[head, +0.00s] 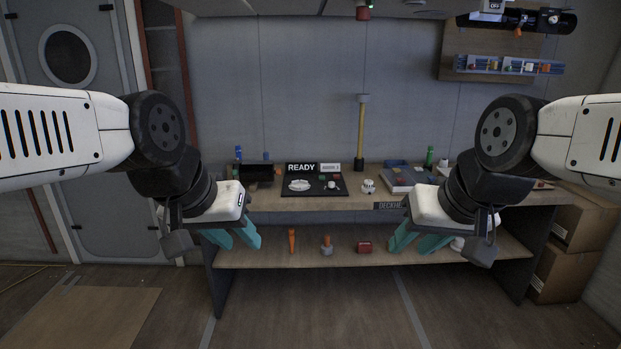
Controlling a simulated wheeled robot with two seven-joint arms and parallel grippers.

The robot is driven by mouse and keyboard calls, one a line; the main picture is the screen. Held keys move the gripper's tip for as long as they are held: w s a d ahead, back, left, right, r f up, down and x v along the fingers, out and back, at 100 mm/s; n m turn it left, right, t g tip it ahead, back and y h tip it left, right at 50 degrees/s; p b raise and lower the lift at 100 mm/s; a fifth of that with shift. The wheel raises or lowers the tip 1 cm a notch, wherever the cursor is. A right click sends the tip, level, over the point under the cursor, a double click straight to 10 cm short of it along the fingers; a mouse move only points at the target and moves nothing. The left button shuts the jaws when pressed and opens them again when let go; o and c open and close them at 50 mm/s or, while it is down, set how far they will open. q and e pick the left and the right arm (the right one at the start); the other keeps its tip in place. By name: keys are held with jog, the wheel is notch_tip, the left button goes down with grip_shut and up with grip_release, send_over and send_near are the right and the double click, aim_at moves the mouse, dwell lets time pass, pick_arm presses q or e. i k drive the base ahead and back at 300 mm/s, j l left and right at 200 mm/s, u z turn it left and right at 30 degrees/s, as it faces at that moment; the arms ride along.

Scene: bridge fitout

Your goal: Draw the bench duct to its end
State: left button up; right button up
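A short dark cylinder-like piece (256,172), which looks like the bench duct, lies at the left end of the bench top (340,203). Small coloured parts sit beside it, and its ends are too small to make out. My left gripper (238,242) has its teal fingers apart and empty, in front of the bench's left part and apart from the duct. My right gripper (412,244) also has its teal fingers apart and empty, in front of the bench's right part.
A yellow post (361,132) stands behind. The lower shelf (300,258) holds an orange tool (292,241) and a red block (364,247). Cardboard boxes (580,225) stand at right.

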aim_at(263, 171)
jog(key=i+l+u, duration=0.1)
jog(key=l+u, duration=0.2)
jog(key=l, duration=0.15)
jog(key=l+u, duration=0.35)
jog(key=i+j, duration=0.15)
jog(key=i, duration=0.65)
jog(key=i+j, duration=0.2)
jog(key=i, duration=0.6)
jog(key=i+j, duration=0.15)
jog(key=i, duration=0.65)
